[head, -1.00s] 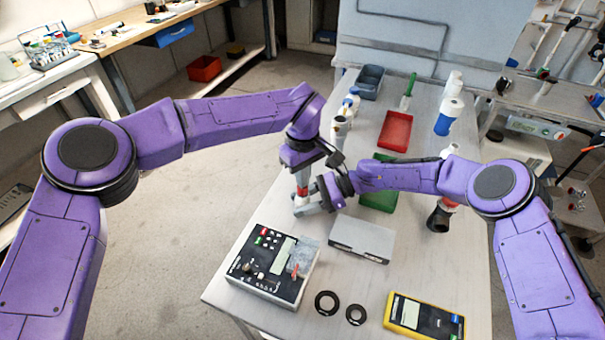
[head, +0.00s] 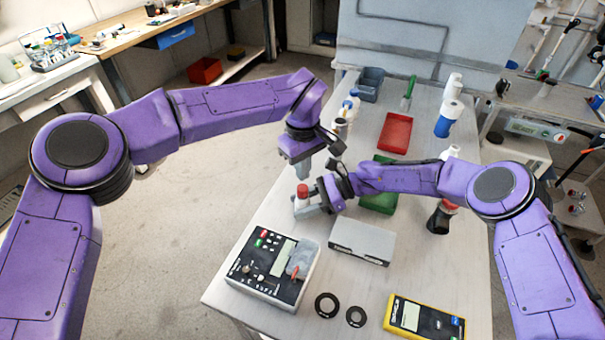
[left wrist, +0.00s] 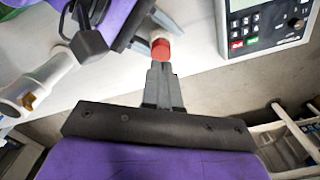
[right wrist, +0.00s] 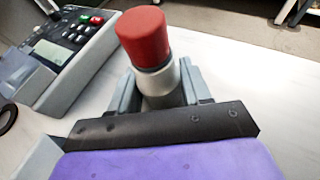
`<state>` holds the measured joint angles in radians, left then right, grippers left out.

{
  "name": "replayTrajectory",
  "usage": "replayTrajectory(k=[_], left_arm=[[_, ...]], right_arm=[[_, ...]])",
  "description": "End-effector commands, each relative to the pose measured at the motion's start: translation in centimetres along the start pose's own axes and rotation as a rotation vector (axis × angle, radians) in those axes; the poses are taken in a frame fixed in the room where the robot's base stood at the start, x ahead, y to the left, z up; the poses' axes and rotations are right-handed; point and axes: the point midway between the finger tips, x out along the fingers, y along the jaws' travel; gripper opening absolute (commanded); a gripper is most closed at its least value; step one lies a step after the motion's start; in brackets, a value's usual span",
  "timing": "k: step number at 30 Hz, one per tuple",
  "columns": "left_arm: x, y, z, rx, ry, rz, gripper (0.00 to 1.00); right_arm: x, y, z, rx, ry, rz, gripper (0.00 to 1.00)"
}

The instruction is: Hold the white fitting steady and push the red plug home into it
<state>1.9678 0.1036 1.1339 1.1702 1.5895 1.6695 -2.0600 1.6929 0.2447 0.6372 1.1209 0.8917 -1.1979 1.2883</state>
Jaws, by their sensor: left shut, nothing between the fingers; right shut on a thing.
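The white fitting (right wrist: 158,88) stands upright between the fingers of my right gripper (right wrist: 160,85), which is shut on it. The red plug (right wrist: 144,36) sits on top of the fitting, a dark ring showing just below it. The plug also shows in the head view (head: 302,191) and in the left wrist view (left wrist: 160,49). How deep it sits I cannot tell. My left gripper (head: 304,172) is shut and empty, its fingertips above the plug and apart from it in the head view. In the left wrist view its closed fingers (left wrist: 158,72) point toward the plug.
The control box (head: 273,268) stands in front of the fitting, with a grey box (head: 362,240) to its right. Two black rings (head: 340,309) and a yellow meter (head: 424,318) lie near the front edge. A red tray (head: 395,131) and a green tray (head: 379,200) are farther back.

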Motion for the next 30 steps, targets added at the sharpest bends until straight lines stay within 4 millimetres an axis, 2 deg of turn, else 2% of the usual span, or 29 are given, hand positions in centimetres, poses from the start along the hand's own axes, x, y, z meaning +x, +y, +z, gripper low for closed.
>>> replayTrajectory(k=[15, 26, 27, 29, 30], left_arm=[[-3.5, 0.0, 0.0, 0.001, 0.0, 0.0, 0.0], [-3.6, 0.0, 0.0, 0.001, 0.0, 0.0, 0.0], [-3.6, 0.0, 0.0, 0.001, 0.0, 0.0, 0.0], [-3.6, 0.0, 0.0, 0.001, 0.0, 0.0, 0.0], [-3.6, 0.0, 0.0, 0.001, 0.0, 0.0, 0.0]], right_arm=[[0.0, 0.0, 0.0, 0.0, 0.0, -0.001, 0.17], [0.0, 0.0, 0.0, 0.0, 0.0, -0.001, 0.17], [0.0, 0.0, 0.0, 0.0, 0.0, -0.001, 0.61], [0.0, 0.0, 0.0, 0.0, 0.0, -0.001, 0.78], [0.0, 0.0, 0.0, 0.0, 0.0, -0.001, 0.78]])
